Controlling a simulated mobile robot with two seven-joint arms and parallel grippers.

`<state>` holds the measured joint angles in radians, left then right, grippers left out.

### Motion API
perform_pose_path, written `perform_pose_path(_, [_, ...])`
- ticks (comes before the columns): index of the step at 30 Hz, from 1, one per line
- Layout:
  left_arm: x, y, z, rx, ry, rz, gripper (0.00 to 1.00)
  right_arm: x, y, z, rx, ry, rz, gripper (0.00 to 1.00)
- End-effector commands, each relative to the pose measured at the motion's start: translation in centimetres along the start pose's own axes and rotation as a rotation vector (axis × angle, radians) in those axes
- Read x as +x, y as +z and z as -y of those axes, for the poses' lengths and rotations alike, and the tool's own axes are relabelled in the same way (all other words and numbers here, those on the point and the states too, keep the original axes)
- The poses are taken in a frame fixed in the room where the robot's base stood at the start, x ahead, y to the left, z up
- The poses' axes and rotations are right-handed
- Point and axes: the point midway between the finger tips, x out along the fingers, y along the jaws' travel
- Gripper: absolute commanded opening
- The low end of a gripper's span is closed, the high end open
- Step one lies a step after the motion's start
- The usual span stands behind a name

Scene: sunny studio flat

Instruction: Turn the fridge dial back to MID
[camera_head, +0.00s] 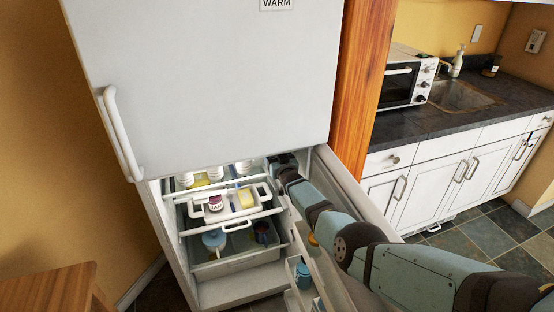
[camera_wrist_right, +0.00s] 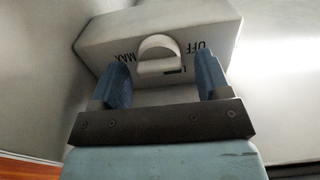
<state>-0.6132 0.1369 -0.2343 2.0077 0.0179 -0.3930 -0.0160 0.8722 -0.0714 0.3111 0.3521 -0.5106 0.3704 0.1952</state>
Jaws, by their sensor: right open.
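The fridge dial (camera_wrist_right: 158,48) is a white rounded knob on a pale box-shaped housing (camera_wrist_right: 105,32) in the right wrist view. OFF and MAX are printed on the housing on either side of the dial, and a small dark mark shows beside its lower edge. I cannot read which setting the dial points to. My right gripper (camera_wrist_right: 162,75) is open, with one blue finger on each side of the dial and visible gaps to it. In the head view my right arm (camera_head: 335,225) reaches into the open lower compartment of the fridge (camera_head: 240,285). My left gripper is not in view.
The upper fridge door (camera_head: 215,90) is shut and bears a WARM label (camera_head: 277,4). The open lower door (camera_head: 345,180) stands right of the compartment. Shelves hold a jar (camera_head: 215,203) and other food. A counter (camera_head: 400,127) with a toaster oven (camera_head: 408,80) is at right.

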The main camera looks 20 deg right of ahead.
Motion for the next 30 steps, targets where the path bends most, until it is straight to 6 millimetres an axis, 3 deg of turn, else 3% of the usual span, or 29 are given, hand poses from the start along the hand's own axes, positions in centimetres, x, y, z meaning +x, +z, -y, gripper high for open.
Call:
perform_pose_path(2, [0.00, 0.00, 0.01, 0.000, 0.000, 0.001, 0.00, -0.01, -0.02, -0.01, 0.000, 0.000, 0.000, 0.70])
perform_pose_path(3, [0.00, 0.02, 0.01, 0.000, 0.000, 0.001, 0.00, -0.01, -0.02, -0.01, 0.000, 0.000, 0.000, 0.66])
perform_pose_path(9, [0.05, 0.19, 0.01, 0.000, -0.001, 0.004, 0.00, -0.02, -0.01, 0.00, 0.000, 0.000, 0.000, 0.21])
perform_pose_path(20, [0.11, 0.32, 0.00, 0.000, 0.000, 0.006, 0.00, -0.02, 0.03, -0.02, 0.053, -0.001, -0.001, 0.21])
perform_pose_path(30, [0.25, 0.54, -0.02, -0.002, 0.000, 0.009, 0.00, -0.01, 0.06, -0.08, 0.281, -0.002, -0.001, 0.21])
